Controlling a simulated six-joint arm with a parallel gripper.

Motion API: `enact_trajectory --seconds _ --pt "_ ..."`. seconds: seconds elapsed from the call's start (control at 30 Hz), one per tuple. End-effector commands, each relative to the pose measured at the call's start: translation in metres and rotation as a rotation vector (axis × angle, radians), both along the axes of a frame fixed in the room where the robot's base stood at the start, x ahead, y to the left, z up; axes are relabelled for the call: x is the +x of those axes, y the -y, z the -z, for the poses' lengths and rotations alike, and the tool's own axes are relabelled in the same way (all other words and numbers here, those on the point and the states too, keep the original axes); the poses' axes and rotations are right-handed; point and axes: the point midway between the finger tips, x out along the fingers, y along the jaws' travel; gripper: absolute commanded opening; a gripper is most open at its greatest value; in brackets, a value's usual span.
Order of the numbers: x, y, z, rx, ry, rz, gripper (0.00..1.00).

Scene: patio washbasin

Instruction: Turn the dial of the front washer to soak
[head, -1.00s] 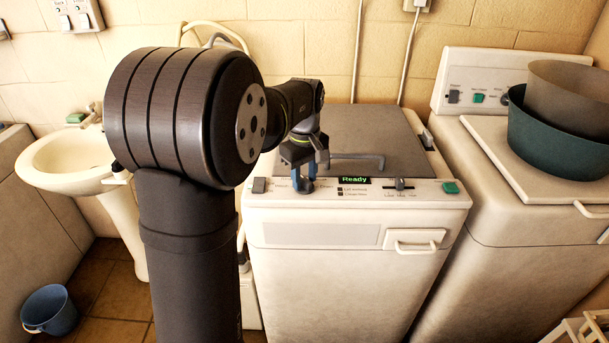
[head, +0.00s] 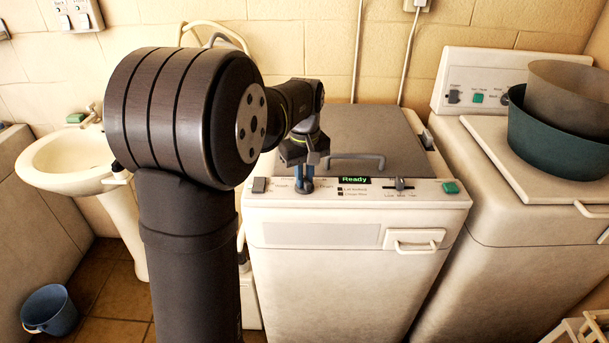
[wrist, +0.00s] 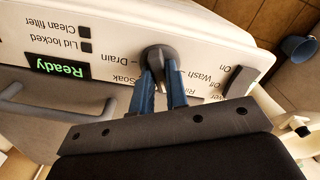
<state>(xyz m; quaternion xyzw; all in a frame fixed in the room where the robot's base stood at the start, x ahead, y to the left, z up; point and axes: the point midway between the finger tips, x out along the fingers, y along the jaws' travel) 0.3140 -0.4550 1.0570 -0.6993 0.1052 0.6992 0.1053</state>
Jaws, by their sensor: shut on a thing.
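The front washer (head: 320,236) is the white machine in the middle of the head view, with a grey lid and a sloping control panel. My gripper (head: 304,187) is over the left part of that panel. In the wrist view its two blue fingers (wrist: 165,92) are shut on the dark round dial (wrist: 158,56). Labels around the dial include Drain, Wash and Soak, with Soak partly behind a finger. The fingers hide much of the dial, and I cannot tell which label it points to. The display (wrist: 58,66) reads Ready.
A lid handle (head: 356,158) rises just behind the panel, close to my gripper. A slider (head: 400,184) and a green button (head: 450,188) sit to the right. A second washer (head: 530,235) with stacked tubs (head: 560,140) stands at right, and a basin (head: 70,165) at left.

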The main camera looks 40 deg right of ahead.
Motion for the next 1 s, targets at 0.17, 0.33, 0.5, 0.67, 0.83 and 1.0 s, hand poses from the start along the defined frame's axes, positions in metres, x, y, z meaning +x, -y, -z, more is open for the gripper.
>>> enact_trajectory --seconds 0.17,0.33,0.5,0.67,0.83,1.0 --pt "0.0000 0.0000 -0.0004 -0.001 0.000 0.162 0.00" --pt "0.0001 -0.0001 -0.0004 -0.001 0.000 0.324 0.00" --pt "0.0001 -0.0001 -0.0004 -0.001 0.000 0.485 0.00" --pt "0.0002 -0.0002 -0.0005 -0.001 0.000 0.637 0.00" --pt "0.0003 -0.0002 -0.0005 -0.001 0.000 0.795 0.00" --pt "0.0004 -0.0002 -0.0005 0.000 0.001 0.936 0.00"
